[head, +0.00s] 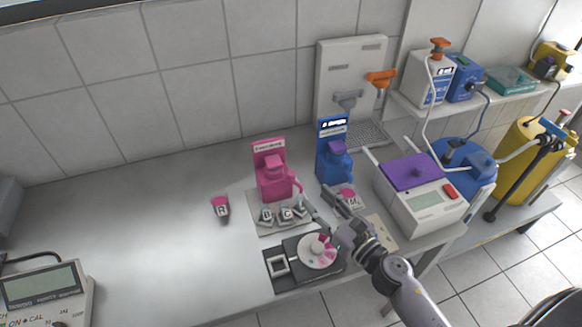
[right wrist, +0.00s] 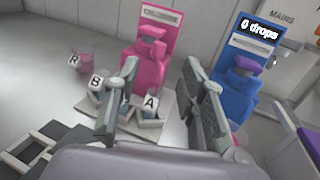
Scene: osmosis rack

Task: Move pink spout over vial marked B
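The pink dispenser (head: 271,182) stands on a pale base, its spout (head: 298,187) reaching out to the right. It also shows in the right wrist view (right wrist: 150,55). Several small vials stand on the base before it. The vial marked B (right wrist: 97,82) is left of the vial marked A (right wrist: 150,104); in the head view B seems to be the leftmost (head: 266,216). The spout's tip appears right of B, near the right-hand vials. My right gripper (head: 326,204) is open beside the spout, fingers apart with nothing clearly held between them. My left gripper is out of view.
A blue dispenser (head: 334,160) stands right of the pink one, with a pink-topped vial (head: 349,196) before it. A vial marked R (head: 221,208) stands alone on the left. A black device with a white disc (head: 318,252) lies in front.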

